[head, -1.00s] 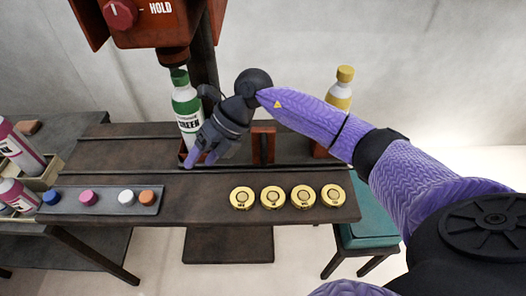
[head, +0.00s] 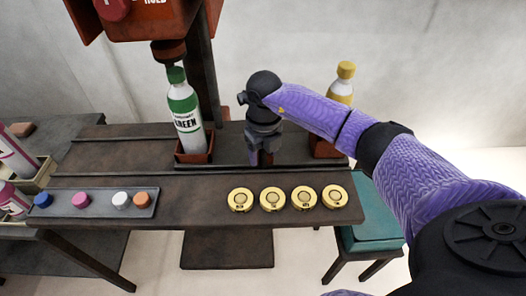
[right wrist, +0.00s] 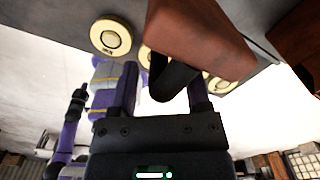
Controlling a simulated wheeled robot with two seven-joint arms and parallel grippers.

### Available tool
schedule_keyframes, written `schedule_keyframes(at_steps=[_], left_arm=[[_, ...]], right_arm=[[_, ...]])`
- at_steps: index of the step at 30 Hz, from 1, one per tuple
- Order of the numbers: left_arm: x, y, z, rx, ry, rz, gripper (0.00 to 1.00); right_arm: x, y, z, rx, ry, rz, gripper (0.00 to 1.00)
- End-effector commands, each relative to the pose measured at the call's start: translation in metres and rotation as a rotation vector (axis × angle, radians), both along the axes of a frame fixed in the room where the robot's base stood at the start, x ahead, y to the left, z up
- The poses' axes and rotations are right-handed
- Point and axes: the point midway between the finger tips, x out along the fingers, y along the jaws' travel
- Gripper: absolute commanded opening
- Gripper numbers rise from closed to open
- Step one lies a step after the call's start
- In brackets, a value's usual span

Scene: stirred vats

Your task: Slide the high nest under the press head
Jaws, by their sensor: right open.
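A press (head: 133,30) with a red housing hangs at the top of the head view, its dark head just above the green-capped bottle (head: 186,115). That bottle stands upright in a red nest (head: 194,157) on a dark slide plate. A yellow-capped bottle (head: 342,85) stands in a second red nest (head: 322,148) at the right, partly behind my arm. I cannot tell which is the high nest. My right gripper (head: 262,160) points down between the nests, over a red upright piece that it mostly hides. In the right wrist view, the open fingers (right wrist: 163,88) are near a red-brown block (right wrist: 195,38); contact is unclear.
Several gold discs (head: 272,199) lie along the bench's front edge. A grey tray (head: 100,203) with coloured caps lies at the front left. Pink-labelled bottles (head: 12,155) stand at the far left. A green-topped stool (head: 368,225) stands at the right.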

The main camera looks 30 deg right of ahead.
Motion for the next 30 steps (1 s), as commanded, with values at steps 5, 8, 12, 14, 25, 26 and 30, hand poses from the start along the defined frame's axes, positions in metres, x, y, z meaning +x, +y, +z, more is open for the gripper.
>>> schedule_keyframes(at_steps=[5, 8, 12, 14, 25, 26, 30], left_arm=[[-0.0004, 0.0006, 0.0002, 0.001, 0.001, -0.001, 0.0], [-0.0004, 0.0008, 0.0002, 0.001, 0.001, -0.001, 0.0], [-0.0005, 0.0009, 0.0002, 0.001, 0.001, -0.001, 0.0], [-0.0005, 0.001, 0.0002, 0.001, 0.001, -0.001, 0.0], [-0.0003, 0.0012, 0.0002, 0.002, 0.001, 0.0, 0.0], [-0.0003, 0.0013, 0.0002, 0.002, 0.001, 0.0, 0.0], [-0.0002, 0.0013, 0.0002, 0.002, 0.001, -0.001, 0.0]], right_arm=[[0.0, 0.0001, 0.0004, 0.0, 0.0, 0.0, 0.36], [0.0, 0.0003, 0.0004, 0.001, 0.0, 0.001, 0.15], [0.0, 0.0004, 0.0004, 0.001, 0.0, 0.001, 0.0], [0.0, 0.0004, 0.0005, 0.001, 0.0, 0.001, 0.0], [0.0, 0.0006, 0.0005, 0.001, 0.0, 0.002, 0.0], [0.0, 0.0006, 0.0005, 0.001, 0.0, 0.002, 0.0], [0.0, 0.0006, 0.0005, 0.001, 0.0, 0.003, 0.0]])
